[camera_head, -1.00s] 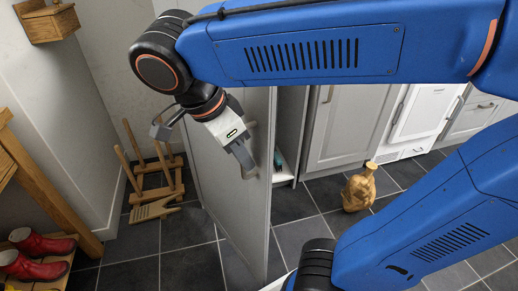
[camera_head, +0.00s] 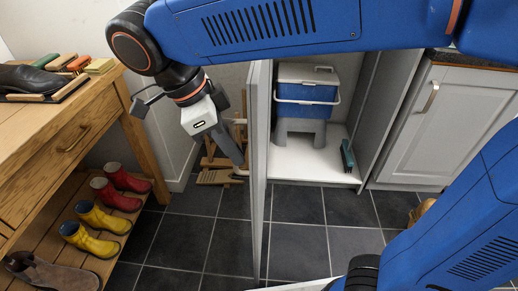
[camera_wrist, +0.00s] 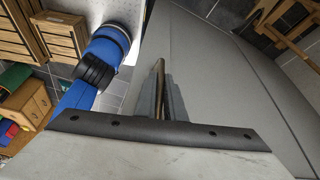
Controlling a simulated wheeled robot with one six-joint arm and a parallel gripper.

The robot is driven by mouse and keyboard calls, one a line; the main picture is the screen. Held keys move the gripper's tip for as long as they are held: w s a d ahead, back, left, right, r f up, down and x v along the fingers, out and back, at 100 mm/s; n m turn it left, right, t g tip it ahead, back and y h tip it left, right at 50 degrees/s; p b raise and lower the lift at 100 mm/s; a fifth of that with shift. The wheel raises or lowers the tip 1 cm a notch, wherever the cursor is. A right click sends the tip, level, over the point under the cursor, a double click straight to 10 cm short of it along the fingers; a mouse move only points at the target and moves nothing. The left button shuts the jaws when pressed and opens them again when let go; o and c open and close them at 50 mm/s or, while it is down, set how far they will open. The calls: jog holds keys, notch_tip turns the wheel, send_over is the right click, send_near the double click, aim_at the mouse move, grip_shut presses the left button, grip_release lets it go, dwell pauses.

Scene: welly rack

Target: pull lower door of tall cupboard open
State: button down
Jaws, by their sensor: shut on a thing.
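The grey lower door (camera_head: 257,190) of the tall cupboard stands swung out, seen almost edge-on in the head view. In the wrist view its flat face (camera_wrist: 210,70) stretches away from my gripper. My gripper (camera_head: 240,166) is on the left side of the door, at its outer face. In the wrist view, the fingers (camera_wrist: 162,105) are shut around the door's slim bar handle (camera_wrist: 159,75). The cupboard's white floor (camera_head: 310,165) is exposed to the right of the door. The door's hinge is not clearly visible.
Inside stand a blue-and-white cool box (camera_head: 307,92) on a grey stool (camera_head: 306,126) and a green item (camera_head: 347,156). A wooden bench (camera_head: 60,135) with boots is at left, a wooden rack (camera_head: 220,165) behind my gripper. Dark floor tiles (camera_head: 300,240) are clear.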

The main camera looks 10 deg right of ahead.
jog(key=shift+w+a, duration=0.25)
jog(key=shift+a, duration=0.4)
jog(key=shift+w+a, duration=0.2)
jog(key=shift+a, duration=0.45)
jog(key=c, duration=1.8)
grip_release()
jog(key=shift+c, duration=0.2)
jog(key=v, duration=1.7)
jog(key=shift+r, duration=0.15)
jog(key=shift+w, duration=0.1)
